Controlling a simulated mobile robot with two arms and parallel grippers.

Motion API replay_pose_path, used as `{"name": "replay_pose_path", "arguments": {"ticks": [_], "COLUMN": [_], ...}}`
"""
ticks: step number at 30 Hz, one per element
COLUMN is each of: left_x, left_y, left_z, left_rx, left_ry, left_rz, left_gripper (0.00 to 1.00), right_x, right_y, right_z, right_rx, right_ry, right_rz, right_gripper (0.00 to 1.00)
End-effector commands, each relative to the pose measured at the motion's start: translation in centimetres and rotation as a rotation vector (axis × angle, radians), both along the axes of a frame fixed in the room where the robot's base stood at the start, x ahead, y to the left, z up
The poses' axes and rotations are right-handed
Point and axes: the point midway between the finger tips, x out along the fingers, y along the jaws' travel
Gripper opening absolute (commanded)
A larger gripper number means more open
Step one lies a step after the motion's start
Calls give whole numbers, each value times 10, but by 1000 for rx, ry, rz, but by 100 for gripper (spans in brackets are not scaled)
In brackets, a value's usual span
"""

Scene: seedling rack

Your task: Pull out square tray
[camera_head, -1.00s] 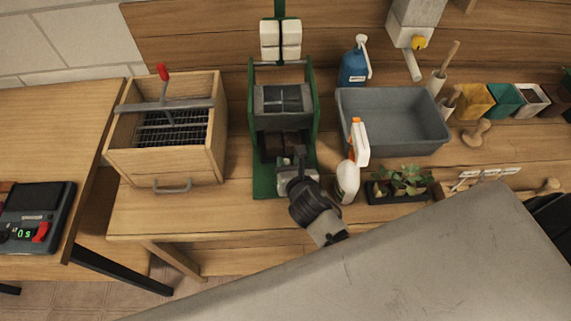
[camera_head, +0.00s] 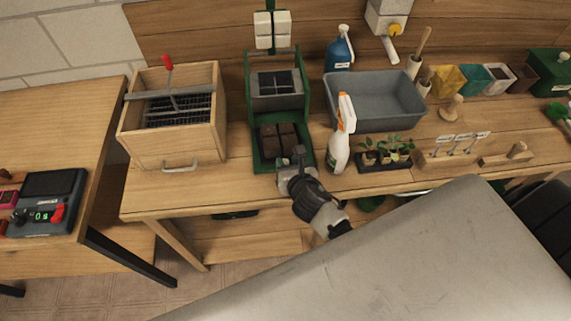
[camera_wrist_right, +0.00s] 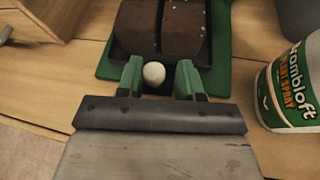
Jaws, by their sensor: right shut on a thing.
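The square tray (camera_wrist_right: 118,48) is dark, holds brown soil blocks and has a round white knob (camera_wrist_right: 153,73) at its front. It lies on the green base of the press (camera_head: 262,164), in front of the grey press box, and its blocks also show in the head view (camera_head: 277,141). My right gripper (camera_head: 291,160) is at the front of the tray. In the wrist view its green fingers (camera_wrist_right: 158,76) are shut on the knob, one on each side. My left gripper is not in view.
A white spray bottle (camera_head: 341,145) stands close to the right of the press, with a seedling tray (camera_head: 385,165) beyond it. A grey tub (camera_head: 374,102) is behind. A wooden box (camera_head: 150,148) stands to the left. Bare bench lies between the box and press.

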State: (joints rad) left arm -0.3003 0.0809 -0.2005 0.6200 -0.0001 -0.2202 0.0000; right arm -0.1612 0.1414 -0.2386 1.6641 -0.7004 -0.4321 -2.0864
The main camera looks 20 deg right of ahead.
Motion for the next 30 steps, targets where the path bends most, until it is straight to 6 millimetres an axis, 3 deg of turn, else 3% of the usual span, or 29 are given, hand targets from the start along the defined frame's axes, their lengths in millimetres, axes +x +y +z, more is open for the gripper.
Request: {"name": "replay_pose_path", "arguments": {"ticks": [13, 14, 19, 30], "left_x": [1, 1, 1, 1], "left_y": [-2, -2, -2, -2], "left_z": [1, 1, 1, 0], "left_rx": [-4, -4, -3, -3], "left_ry": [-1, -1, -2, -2], "left_rz": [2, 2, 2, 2], "left_gripper": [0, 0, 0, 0], "right_x": [0, 0, 0, -8], "right_y": [-3, -3, -4, -3], "right_z": [-3, -3, -2, 2], "right_rx": [2, 2, 1, -2], "right_ry": [6, 5, 4, 3], "right_rz": [-4, -4, -4, -3], "right_gripper": [4, 39, 65, 66]}}
